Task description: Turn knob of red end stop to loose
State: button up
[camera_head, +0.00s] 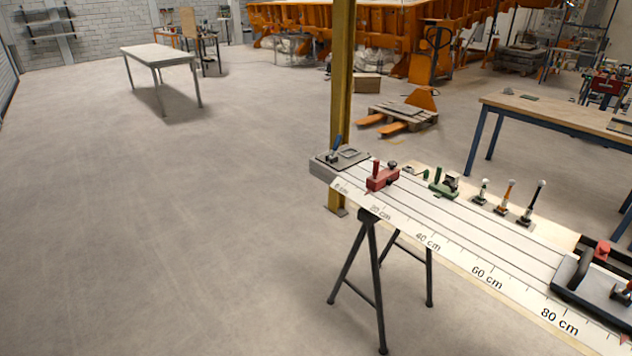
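The red end stop (383,181) sits on the far left part of the long rail bench (470,249), near the 20 cm mark. A red upright post stands on its left side and a small dark knob (392,165) on its right. The knob is too small to tell whether it is tight or loose. A green end stop (441,188) sits to its right on the bench, with a dark knob of its own. My gripper is not in view.
Several small levers (505,197) stand along the bench's back edge. A dark carriage (597,294) sits at the right end. A yellow column (342,80) rises behind the left end, and a black trestle (374,285) supports the bench. The floor to the left is clear.

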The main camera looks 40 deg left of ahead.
aim_at(392, 164)
jog(key=u, duration=1.25)
jog(key=i+z, duration=0.15)
jog(key=i, duration=0.35)
jog(key=i+j+z, duration=0.2)
jog(key=i, duration=0.3)
jog(key=i+j+z, duration=0.15)
jog(key=i, duration=0.35)
jog(key=i+j+z, duration=0.15)
jog(key=i, duration=0.35)
jog(key=i+j+z, duration=0.15)
jog(key=i+j, duration=0.25)
jog(key=i, duration=0.1)
